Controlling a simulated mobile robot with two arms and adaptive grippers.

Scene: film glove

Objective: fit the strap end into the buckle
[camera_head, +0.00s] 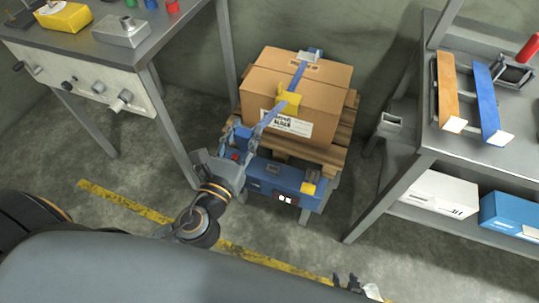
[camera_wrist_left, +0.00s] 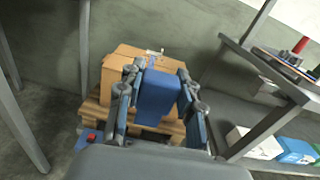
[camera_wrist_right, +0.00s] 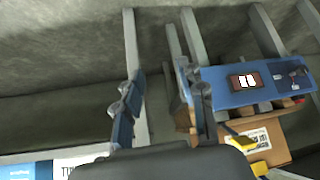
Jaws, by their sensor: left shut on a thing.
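A blue strap (camera_head: 298,75) runs over the top of a cardboard box (camera_head: 325,76) and past a yellow corner piece (camera_head: 288,103) on its front edge. Its free end comes down toward my left gripper (camera_head: 238,142), which is shut on it in front of the box. In the left wrist view the blue strap end (camera_wrist_left: 158,96) fills the space between the fingers. A small metal fitting (camera_head: 309,55), perhaps the buckle, lies on the box top; its details are too small to tell. My right gripper (camera_wrist_right: 165,100) is open and empty, low at the bottom edge of the head view.
The box stands on a wooden pallet (camera_head: 342,135), with a blue unit (camera_head: 270,178) in front. A workbench (camera_head: 100,62) is at left. A metal shelf (camera_head: 470,145) with boxes is at right.

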